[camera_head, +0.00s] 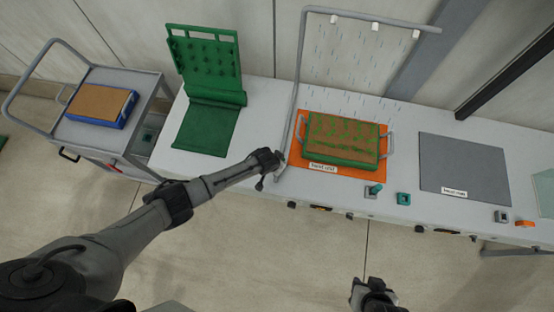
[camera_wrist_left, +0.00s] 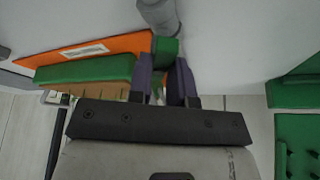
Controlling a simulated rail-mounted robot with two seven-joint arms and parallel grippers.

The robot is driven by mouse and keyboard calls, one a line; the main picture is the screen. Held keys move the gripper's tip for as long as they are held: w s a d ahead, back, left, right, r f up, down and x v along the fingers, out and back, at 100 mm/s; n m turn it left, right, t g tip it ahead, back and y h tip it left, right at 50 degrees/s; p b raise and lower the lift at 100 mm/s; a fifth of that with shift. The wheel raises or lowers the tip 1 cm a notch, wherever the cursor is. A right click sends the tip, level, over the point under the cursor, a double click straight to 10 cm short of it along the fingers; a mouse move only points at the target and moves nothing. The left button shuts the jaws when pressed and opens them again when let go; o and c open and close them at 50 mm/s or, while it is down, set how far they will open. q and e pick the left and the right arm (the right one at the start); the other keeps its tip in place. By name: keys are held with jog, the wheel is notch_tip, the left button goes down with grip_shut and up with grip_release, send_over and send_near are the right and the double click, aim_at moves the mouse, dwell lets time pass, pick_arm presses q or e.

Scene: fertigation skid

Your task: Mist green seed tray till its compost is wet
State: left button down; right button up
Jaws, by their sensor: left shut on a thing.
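The green seed tray (camera_head: 341,140) sits on an orange mat (camera_head: 294,161) on the bench, its brown compost dotted with green. A grey pipe frame (camera_head: 297,75) arches above it with small white nozzles (camera_head: 375,26). Pale streaks fall below the nozzles, like mist. My left gripper (camera_head: 273,160) is at the pipe's lower end, beside the tray's left. In the left wrist view its fingers (camera_wrist_left: 166,82) are shut on a green handle (camera_wrist_left: 166,48) by the grey pipe (camera_wrist_left: 158,12). My right gripper (camera_head: 372,292) is in front of the bench, away from the tray; its jaw opening is unclear.
A grey mat (camera_head: 463,165) lies at the right of the bench. A green folded rack (camera_head: 208,95) stands at the left. A trolley (camera_head: 85,140) holds a blue tray (camera_head: 101,106). A green lever (camera_head: 374,190) and small boxes line the bench front.

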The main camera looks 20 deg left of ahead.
pick_arm(q)
jog(key=n+y+p, duration=0.1)
jog(key=n, duration=0.2)
jog(key=shift+d+r, duration=0.1)
jog(key=shift+d, duration=0.05)
jog(key=shift+n, duration=0.3)
jog(key=shift+p, duration=0.3)
jog(key=c, duration=1)
grip_release()
jog(key=shift+c, duration=0.2)
